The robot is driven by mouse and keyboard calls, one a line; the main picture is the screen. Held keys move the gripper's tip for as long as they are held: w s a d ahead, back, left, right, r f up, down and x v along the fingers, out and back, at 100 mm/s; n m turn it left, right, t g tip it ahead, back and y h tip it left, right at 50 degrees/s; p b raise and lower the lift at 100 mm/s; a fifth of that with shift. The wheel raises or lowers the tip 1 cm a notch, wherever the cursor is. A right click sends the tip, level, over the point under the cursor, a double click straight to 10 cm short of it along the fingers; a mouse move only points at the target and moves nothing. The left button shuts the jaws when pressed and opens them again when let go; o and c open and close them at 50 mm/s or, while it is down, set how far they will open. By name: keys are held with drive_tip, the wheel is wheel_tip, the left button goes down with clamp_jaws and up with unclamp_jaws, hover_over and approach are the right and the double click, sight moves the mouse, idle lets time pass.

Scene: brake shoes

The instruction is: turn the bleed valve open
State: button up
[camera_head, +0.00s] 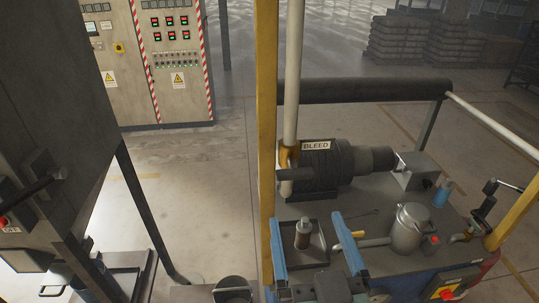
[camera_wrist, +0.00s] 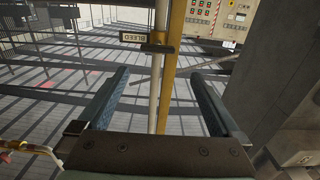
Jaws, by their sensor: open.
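The bleed valve (camera_head: 288,157) is a brass-coloured body on a white vertical pipe (camera_head: 293,70), beside a yellow post. A dark lever (camera_head: 297,173) sticks out across the pipe, roughly level. A "BLEED" label (camera_head: 316,145) is beside it. In the wrist view the valve's dark lever (camera_wrist: 157,48) and the label (camera_wrist: 133,38) show ahead, beyond the fingertips. My gripper (camera_head: 306,218) has two blue fingers, wide apart and empty, lower in the head view than the valve. In the wrist view my gripper (camera_wrist: 160,73) frames the pipe between its fingers, apart from it.
The yellow post (camera_head: 266,120) stands close beside the pipe. A dark motor (camera_head: 325,172) sits behind the valve. The bench holds a metal pot (camera_head: 410,228), a dark bottle (camera_head: 303,234) in a tray and a blue container (camera_head: 443,192). A control cabinet (camera_head: 160,60) stands behind.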

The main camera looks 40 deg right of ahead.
sight(296, 177)
drive_tip(key=b+x, duration=0.1)
drive_tip(key=b, duration=0.2)
drive_tip(key=b+x, duration=0.2)
drive_tip(key=b, duration=0.1)
drive_tip(key=b+x, duration=0.2)
drive_tip(key=b, duration=0.2)
drive_tip(key=shift+d+f, duration=0.25)
drive_tip(key=shift+f, duration=0.05)
drive_tip(key=p+x, duration=0.1)
drive_tip(key=x, duration=0.3)
drive_tip(key=p+x, duration=0.1)
drive_tip(key=x, duration=0.1)
drive_tip(key=shift+r+p, duration=0.35)
drive_tip(key=shift+x, duration=0.85)
drive_tip(key=shift+f, duration=0.15)
drive_tip(key=c, duration=1.1)
drive_tip(key=shift+c, duration=0.2)
